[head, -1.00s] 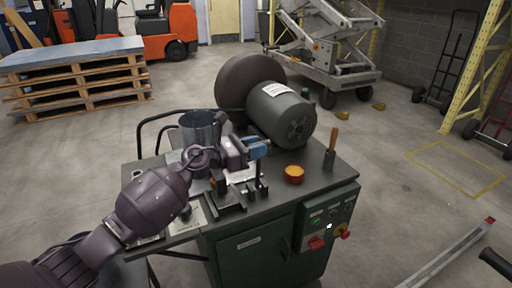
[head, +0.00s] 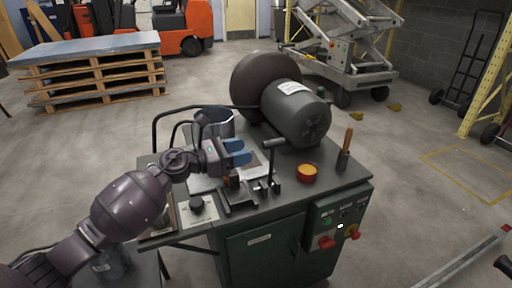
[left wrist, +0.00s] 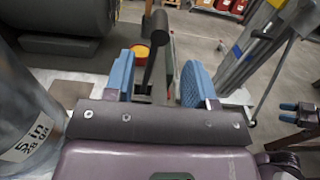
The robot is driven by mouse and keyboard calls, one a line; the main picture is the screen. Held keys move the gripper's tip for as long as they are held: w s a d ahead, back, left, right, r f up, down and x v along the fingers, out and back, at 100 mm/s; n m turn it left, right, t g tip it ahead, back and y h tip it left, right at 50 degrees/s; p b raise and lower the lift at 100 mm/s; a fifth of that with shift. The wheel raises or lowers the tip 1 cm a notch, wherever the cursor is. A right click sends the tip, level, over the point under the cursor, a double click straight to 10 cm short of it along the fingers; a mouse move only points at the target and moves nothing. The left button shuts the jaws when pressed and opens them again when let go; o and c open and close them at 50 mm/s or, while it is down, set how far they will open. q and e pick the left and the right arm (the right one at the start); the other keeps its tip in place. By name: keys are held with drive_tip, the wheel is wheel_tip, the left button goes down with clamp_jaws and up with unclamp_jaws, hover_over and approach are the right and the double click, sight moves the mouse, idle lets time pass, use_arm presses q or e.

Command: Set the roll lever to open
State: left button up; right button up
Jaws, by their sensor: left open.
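The roll lever (head: 271,168) is a dark upright post with a short black crosswise handle on top, at the front of the green machine. My left gripper (head: 238,152) is open and empty, just left of the lever, with its blue fingers pointing toward it. In the left wrist view the lever (left wrist: 156,42) shows between and beyond the two open fingers of the left gripper (left wrist: 158,78); I see no contact.
A metal cylinder (head: 215,126) stands close behind my left gripper. A grey motor (head: 296,114) and large dark disc fill the machine's back. An orange bowl (head: 306,173) and a wooden-handled tool (head: 347,142) in a holder stand to the right of the lever.

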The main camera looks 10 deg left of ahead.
use_arm(q)
drive_tip(key=shift+v, duration=1.15)
